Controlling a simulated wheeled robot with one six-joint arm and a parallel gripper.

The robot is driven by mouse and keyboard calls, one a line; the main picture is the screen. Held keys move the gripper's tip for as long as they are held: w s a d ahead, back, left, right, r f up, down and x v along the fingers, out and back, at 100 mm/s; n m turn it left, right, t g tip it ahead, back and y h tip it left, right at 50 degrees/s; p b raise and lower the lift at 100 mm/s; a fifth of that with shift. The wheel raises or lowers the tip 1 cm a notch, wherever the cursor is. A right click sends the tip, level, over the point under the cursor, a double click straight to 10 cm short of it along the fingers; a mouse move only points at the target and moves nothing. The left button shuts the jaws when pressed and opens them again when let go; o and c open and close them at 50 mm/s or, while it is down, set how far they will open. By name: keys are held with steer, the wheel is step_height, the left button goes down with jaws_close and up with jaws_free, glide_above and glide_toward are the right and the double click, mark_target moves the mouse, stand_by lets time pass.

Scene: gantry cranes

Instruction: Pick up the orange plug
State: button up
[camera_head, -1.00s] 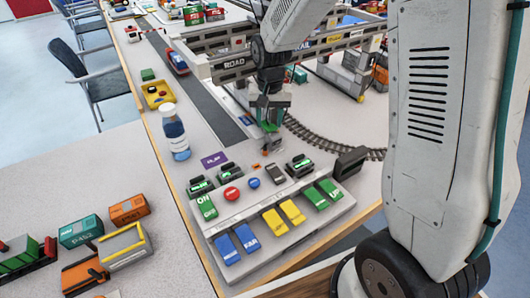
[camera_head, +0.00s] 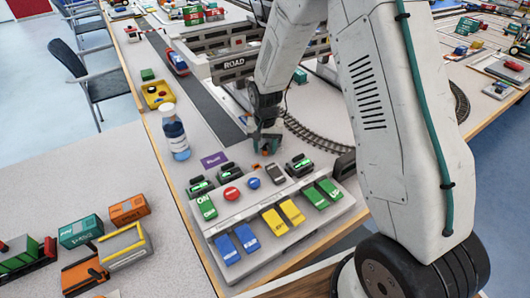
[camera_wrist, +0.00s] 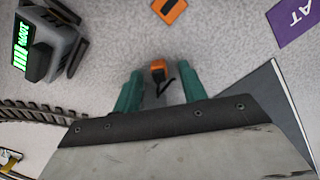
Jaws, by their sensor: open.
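The orange plug (camera_wrist: 158,66) is a small block with a short black cable, lying on the pale speckled tabletop. In the wrist view it sits between the tips of my gripper (camera_wrist: 160,74), whose two teal fingers stand apart on either side of it. No finger visibly touches the plug. In the head view my gripper (camera_head: 266,140) is low over the table, just behind the control panel. The plug is small and partly hidden by the gripper there.
A flat orange tag (camera_wrist: 170,10) and a purple card (camera_wrist: 296,22) lie nearby. A dark device with a green display (camera_wrist: 42,48) stands at upper left. The control panel (camera_head: 275,215) is in front, a bottle (camera_head: 175,135) to the left, and curved track (camera_head: 315,138) to the right.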

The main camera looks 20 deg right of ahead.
jaws_close()
